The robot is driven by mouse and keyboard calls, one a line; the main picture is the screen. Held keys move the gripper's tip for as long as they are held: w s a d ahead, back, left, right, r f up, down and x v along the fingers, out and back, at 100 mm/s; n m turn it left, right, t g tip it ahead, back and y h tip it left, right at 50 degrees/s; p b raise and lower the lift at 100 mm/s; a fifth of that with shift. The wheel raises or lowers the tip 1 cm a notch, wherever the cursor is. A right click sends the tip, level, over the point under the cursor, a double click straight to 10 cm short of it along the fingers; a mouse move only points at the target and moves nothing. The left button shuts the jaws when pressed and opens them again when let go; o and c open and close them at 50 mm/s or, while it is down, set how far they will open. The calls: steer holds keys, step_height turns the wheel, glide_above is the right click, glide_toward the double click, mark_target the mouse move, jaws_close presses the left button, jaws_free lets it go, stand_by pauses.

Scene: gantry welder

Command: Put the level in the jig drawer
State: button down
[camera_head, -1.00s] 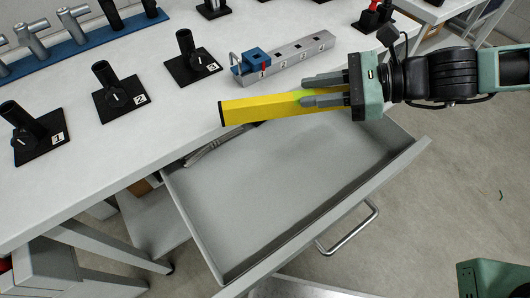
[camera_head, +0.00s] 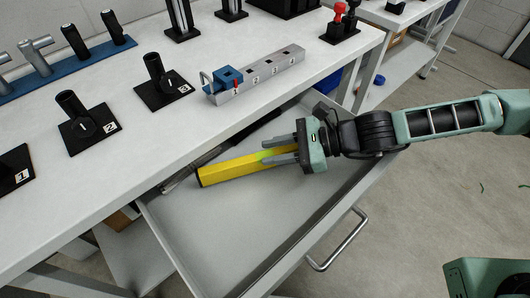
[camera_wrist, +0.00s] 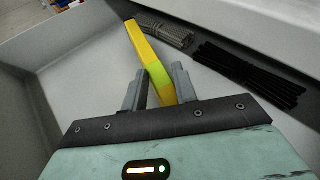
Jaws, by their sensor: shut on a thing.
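The level is a yellow bar (camera_head: 228,169) with a bright green patch, held level-wise over the open jig drawer (camera_head: 190,235). My gripper (camera_head: 281,152) is shut on it near its right end in the head view. The level also shows in the wrist view (camera_wrist: 144,50), running away from between the fingers (camera_wrist: 157,88). The grey drawer is pulled out below the table's front edge, and its floor also shows in the wrist view (camera_wrist: 85,85). Level and fingers are inside the drawer's outline; I cannot tell whether the level touches the floor.
Bundles of thin rods, one greyish (camera_wrist: 165,30) and one black (camera_wrist: 245,70), lie along the drawer's back side. The table (camera_head: 130,190) bears numbered black stands (camera_head: 163,85) and a blue and grey block fixture (camera_head: 255,75). The drawer's front part is bare.

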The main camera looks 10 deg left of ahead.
steer(key=shift+x, duration=1.2)
steer(key=shift+d+f, duration=0.1)
steer(key=shift+f, duration=0.1)
steer(key=c, duration=1.1)
jaws_free()
steer(key=v, duration=1.2)
